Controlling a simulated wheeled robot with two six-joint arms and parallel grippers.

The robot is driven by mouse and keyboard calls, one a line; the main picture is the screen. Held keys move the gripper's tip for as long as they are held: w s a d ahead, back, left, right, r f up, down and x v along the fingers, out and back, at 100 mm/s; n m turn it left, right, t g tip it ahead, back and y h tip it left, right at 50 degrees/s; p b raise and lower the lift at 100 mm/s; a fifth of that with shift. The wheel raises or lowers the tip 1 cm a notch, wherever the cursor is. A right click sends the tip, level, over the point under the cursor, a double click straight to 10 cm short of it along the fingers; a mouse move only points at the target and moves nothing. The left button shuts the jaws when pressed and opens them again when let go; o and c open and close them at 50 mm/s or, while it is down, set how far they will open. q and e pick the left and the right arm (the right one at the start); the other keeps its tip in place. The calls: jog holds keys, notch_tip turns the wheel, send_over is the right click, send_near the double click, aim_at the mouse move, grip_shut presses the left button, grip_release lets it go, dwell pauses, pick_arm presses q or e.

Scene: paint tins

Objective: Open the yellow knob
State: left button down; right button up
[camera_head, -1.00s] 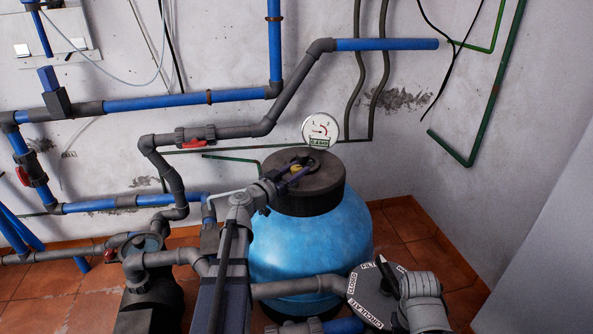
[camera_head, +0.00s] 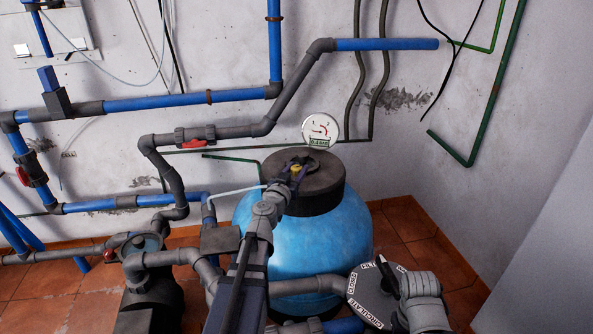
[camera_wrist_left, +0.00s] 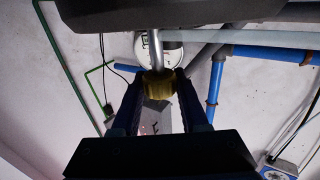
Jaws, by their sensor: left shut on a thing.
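The yellow knob (camera_head: 296,168) sits on the black top of the blue tank, just below the pressure gauge. My left gripper (camera_head: 295,176) reaches it from the front, and its dark fingers are around the knob. In the left wrist view the yellow knob (camera_wrist_left: 158,83) lies between the two fingertips of my left gripper (camera_wrist_left: 157,88), which is shut on it. A pale metal stem rises from the knob in that view. I see no fingers of my right gripper.
The blue tank (camera_head: 305,246) has a black lid (camera_head: 322,190) and a white round gauge (camera_head: 320,130). Blue and grey pipes (camera_head: 170,101) run along the wall at left. A labelled valve plate (camera_head: 372,297) is at lower right. Tiled floor (camera_head: 408,235) is bare right of the tank.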

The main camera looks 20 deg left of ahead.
pick_arm(q)
jog(key=shift+d+n+g+y, duration=0.1)
jog(key=shift+n+g+y, duration=0.2)
jog(key=shift+n+y, duration=1.25)
jog(key=shift+y, duration=0.45)
jog(key=shift+g+y, duration=0.3)
jog(key=shift+y, duration=0.3)
jog(key=n+g+y, duration=0.1)
jog(key=n+y, duration=0.1)
jog(key=shift+w+d+y, duration=0.1)
jog(key=shift+w+y, duration=0.05)
jog(key=shift+y, duration=0.25)
jog(key=n+g+y, duration=0.6)
jog(key=shift+w+g, duration=0.15)
jog(key=shift+g, duration=0.15)
jog(key=n+g+y, duration=0.1)
jog(key=n+g, duration=0.1)
jog(key=g, duration=0.1)
jog(key=n+g+y, duration=0.1)
jog(key=n+g, duration=0.2)
jog(key=g, duration=0.1)
jog(key=shift+g+y, duration=0.3)
jog(key=shift+y, duration=0.1)
jog(key=shift+s+a+n+g+h, duration=0.1)
jog(key=shift+n+g+h, duration=0.05)
jog(key=shift+n+g, duration=1.15)
jog(key=shift+s+a+n+g+h, duration=0.15)
jog(key=shift+n+g, duration=0.6)
jog(key=shift+g, duration=1.35)
